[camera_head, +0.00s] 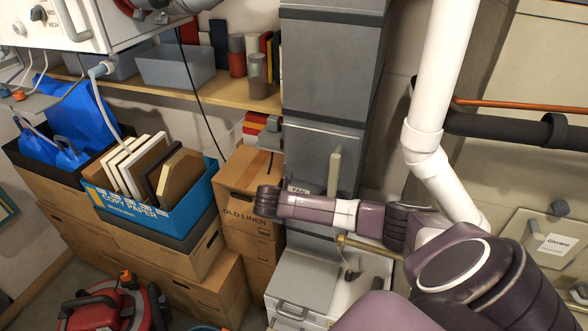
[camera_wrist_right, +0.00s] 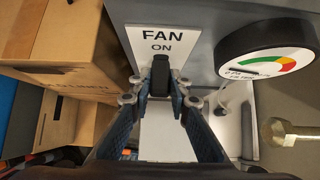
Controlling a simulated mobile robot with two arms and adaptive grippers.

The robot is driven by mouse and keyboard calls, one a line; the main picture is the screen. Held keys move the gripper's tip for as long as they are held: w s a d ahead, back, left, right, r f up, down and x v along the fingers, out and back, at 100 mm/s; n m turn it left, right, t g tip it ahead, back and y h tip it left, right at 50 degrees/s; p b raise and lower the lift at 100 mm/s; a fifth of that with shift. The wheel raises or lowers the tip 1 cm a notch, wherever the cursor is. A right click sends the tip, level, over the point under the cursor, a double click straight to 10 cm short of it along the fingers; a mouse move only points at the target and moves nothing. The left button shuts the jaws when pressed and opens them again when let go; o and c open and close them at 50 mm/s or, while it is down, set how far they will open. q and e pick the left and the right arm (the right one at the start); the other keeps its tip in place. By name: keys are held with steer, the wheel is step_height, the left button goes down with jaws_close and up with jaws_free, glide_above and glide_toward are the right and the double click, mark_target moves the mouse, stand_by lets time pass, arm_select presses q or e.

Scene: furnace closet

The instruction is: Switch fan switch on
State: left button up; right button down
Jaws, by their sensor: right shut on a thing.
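The fan switch is a black toggle (camera_wrist_right: 160,70) on a white plate (camera_wrist_right: 152,38) marked "FAN" and "ON", in the right wrist view. In the head view only the top of the plate (camera_head: 299,189) shows on the grey furnace column, behind my right arm. My right gripper (camera_wrist_right: 160,88) has its two fingers closed in on the toggle from both sides, just below the word "ON". I cannot tell which way the toggle is set. In the head view the right fingers are hidden behind my wrist. My left gripper is in neither view.
A round gauge (camera_wrist_right: 266,50) sits right of the switch plate, with a brass fitting (camera_wrist_right: 286,132) further right. Cardboard boxes (camera_head: 249,180) stand close on the left. A white pipe (camera_head: 440,75) rises at the right. A red machine (camera_head: 112,305) is on the floor.

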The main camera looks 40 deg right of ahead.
steer(key=shift+w+d+r+g+y, duration=0.1)
steer(key=shift+r+g+y, duration=0.15)
steer(key=shift+y, duration=0.3)
steer(key=shift+w+d+r+g+y, duration=0.1)
steer(key=shift+g+y, duration=0.15)
steer(key=shift+y, duration=0.3)
steer(key=c, duration=1.8)
jaws_free()
steer(key=shift+r, duration=0.1)
steer(key=shift+s+a+r, duration=0.1)
steer(key=shift+r, duration=0.15)
steer(key=shift+v, duration=1.25)
steer(key=s+a, duration=0.5)
steer(key=a, duration=0.5)
steer(key=shift+s+a, duration=0.25)
steer(key=shift+a, duration=0.1)
